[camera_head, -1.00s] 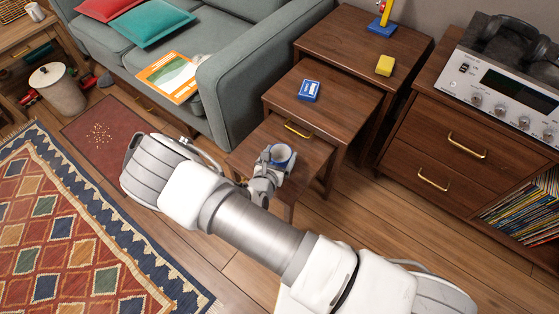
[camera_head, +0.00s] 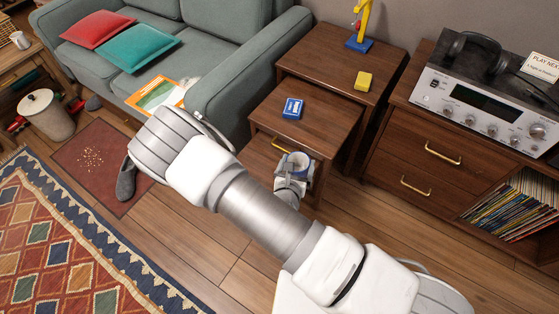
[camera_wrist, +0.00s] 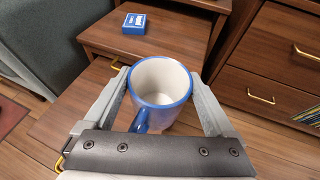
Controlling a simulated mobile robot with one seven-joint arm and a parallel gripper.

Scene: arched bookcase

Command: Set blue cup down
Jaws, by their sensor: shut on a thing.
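The blue cup (camera_head: 295,163) is blue outside with a white inside, upright and empty. It also fills the middle of the wrist view (camera_wrist: 160,78), its handle pointing toward the wrist. My gripper (camera_head: 291,181) is shut on the cup, with one finger on each side of it in the wrist view (camera_wrist: 161,100). The cup is at the right part of the lowest nesting table (camera_head: 262,158), in front of the middle table (camera_head: 325,128). Its base is hidden, so I cannot tell whether it touches the tabletop.
A blue box (camera_head: 292,108) lies on the middle table. A yellow block (camera_head: 363,81) and a blue-based object (camera_head: 359,44) stand on the tallest table. The sofa (camera_head: 240,62) is at left, a drawer cabinet (camera_head: 425,150) at right. A slipper (camera_head: 126,180) lies on the floor.

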